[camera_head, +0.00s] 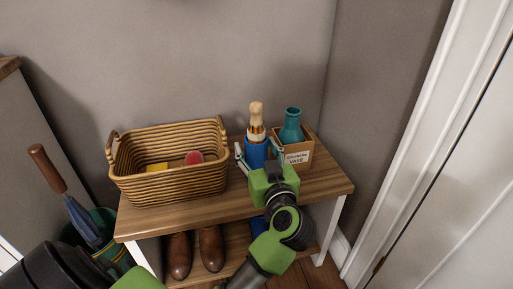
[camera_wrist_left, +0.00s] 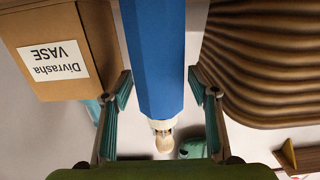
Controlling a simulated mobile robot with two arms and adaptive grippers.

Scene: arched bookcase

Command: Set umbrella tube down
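The umbrella tube (camera_head: 255,154) is blue, with a pale wooden knob and a banded neck at its top. It stands upright on the wooden bench, between the basket and the vase box. My left gripper (camera_head: 259,156) has its fingers on both sides of the tube. In the left wrist view, which is upside down, the blue tube (camera_wrist_left: 155,55) lies between the spread fingers (camera_wrist_left: 161,82), with a narrow gap on each side. The tube's base is hidden by my gripper in the head view. My right gripper is not in view.
A cardboard vase box (camera_head: 298,154) with a teal vase (camera_head: 291,127) stands close right of the tube. A wicker basket (camera_head: 170,185) is to the left. Brown shoes (camera_head: 211,248) sit on the lower shelf. An umbrella (camera_head: 82,222) leans in a bin at left. The bench's right end (camera_head: 331,186) is bare.

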